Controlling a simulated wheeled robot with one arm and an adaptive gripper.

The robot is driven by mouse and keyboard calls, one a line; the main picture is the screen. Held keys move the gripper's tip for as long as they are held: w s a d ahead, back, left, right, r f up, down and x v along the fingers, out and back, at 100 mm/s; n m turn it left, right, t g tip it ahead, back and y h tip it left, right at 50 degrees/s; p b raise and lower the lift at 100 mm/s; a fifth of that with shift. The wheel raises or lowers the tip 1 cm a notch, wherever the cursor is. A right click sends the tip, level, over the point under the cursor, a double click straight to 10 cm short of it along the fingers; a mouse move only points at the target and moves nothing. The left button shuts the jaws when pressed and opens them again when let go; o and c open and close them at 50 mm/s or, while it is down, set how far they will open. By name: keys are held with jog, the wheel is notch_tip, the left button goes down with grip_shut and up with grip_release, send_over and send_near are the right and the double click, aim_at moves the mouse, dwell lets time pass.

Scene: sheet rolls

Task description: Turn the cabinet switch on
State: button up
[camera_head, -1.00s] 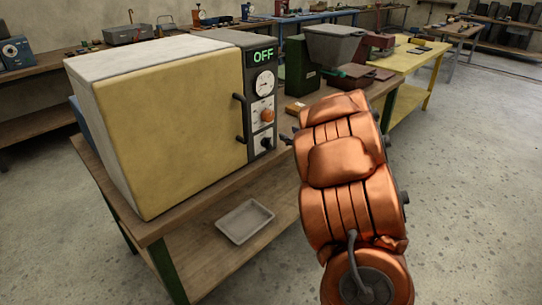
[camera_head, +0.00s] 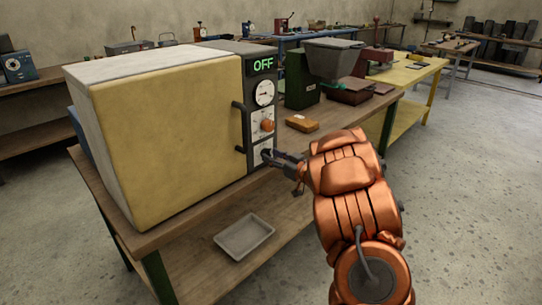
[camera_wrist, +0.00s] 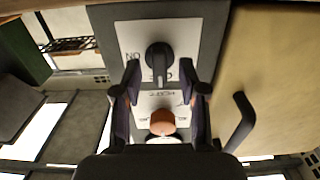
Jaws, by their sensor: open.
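The cabinet (camera_head: 165,135) has a closed yellow door and a dark control panel on its right side. The display (camera_head: 263,65) on the panel reads OFF in green. The black switch knob (camera_wrist: 158,56) is on a white plate at the bottom of the panel, with ON lettering beside it, inverted in the wrist view. My gripper (camera_wrist: 158,72) is open, its two fingertips on either side of the knob's near end. I cannot tell whether they touch it. In the head view, my gripper (camera_head: 275,157) is at the lower panel and partly hides the knob.
An orange knob (camera_head: 267,125) and a round gauge (camera_head: 264,92) are above the switch. A small orange-brown block (camera_head: 302,123) lies on the bench to the right. A grey tray (camera_head: 244,235) is on the lower shelf.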

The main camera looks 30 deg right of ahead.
jog(key=shift+w+a, duration=0.2)
jog(key=shift+w, duration=0.4)
grip_shut()
